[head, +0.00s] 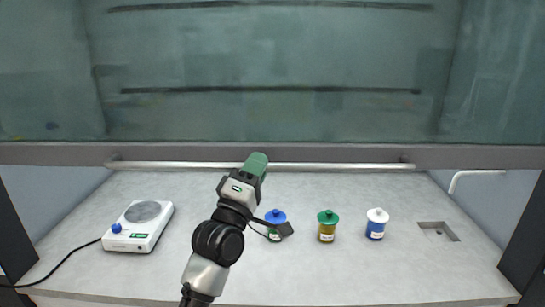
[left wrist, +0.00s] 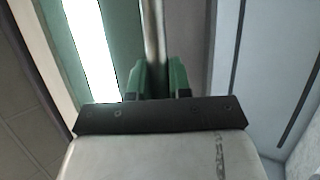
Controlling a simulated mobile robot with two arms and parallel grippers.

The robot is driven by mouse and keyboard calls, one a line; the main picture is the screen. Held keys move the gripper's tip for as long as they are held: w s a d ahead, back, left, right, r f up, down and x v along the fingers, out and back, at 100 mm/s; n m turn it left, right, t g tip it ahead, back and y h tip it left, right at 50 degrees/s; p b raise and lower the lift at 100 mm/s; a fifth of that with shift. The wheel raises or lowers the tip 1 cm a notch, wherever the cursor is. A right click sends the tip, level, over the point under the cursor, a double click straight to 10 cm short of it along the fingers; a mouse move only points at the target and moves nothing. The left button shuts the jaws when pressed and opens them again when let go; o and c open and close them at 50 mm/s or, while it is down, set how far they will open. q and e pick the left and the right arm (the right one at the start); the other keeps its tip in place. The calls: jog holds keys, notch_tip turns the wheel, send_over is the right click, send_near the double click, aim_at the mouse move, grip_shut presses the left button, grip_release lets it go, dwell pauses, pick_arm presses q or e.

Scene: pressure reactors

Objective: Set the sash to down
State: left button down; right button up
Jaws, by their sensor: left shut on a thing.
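The sash is a large glass pane (head: 270,80) with a grey bottom frame (head: 60,153) across the head view. It is partly raised, with an open gap between its frame and the work surface. A metal handle bar (head: 340,166) runs along the frame's lower edge. My left gripper (head: 256,163) is at the bar, left of its middle, with green fingers. In the left wrist view the green fingers (left wrist: 158,80) are shut on the bar (left wrist: 153,45). My right gripper is not in view.
Below the sash, a white hotplate (head: 138,226) with a black cord stands at left. A blue-capped bottle (head: 276,217), a green-capped bottle (head: 327,227) and a white-capped bottle (head: 376,224) stand on the worktop (head: 300,275). A sink cutout (head: 438,231) is at right.

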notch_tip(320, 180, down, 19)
jog(key=b, duration=1.7)
pick_arm(q)
notch_tip(320, 180, down, 31)
jog(key=b, duration=0.2)
jog(key=shift+b, duration=0.4)
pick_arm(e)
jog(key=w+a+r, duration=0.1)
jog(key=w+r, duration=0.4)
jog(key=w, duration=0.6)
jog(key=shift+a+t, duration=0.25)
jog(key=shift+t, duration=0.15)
pick_arm(q)
jog(key=shift+f, duration=0.1)
jog(key=c, duration=1.1)
grip_release()
